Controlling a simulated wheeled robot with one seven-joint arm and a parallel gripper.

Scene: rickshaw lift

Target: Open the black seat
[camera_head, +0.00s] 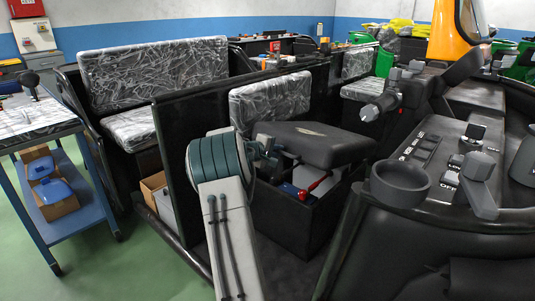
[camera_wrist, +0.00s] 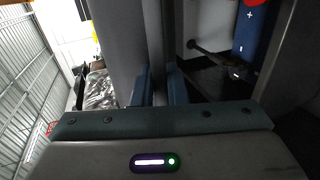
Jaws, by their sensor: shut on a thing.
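The black seat (camera_head: 315,143) is a dark padded cushion over an open-topped black box (camera_head: 297,222) in the head view. It is raised off the box, leaving a gap through which the inside shows. My gripper (camera_head: 277,160) is at the seat's left edge, shut on it. In the wrist view my two fingers (camera_wrist: 160,85) close on the edge of a dark grey panel, the seat (camera_wrist: 155,40). The exact contact is partly hidden by the fingers.
Inside the box are a red-handled tool (camera_head: 318,184) and a blue item, also seen in the wrist view. A wrapped seatback (camera_head: 270,98) stands behind. A black console with a cup holder (camera_head: 400,185) is close on the right. A blue cart (camera_head: 88,190) stands left; green floor there is clear.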

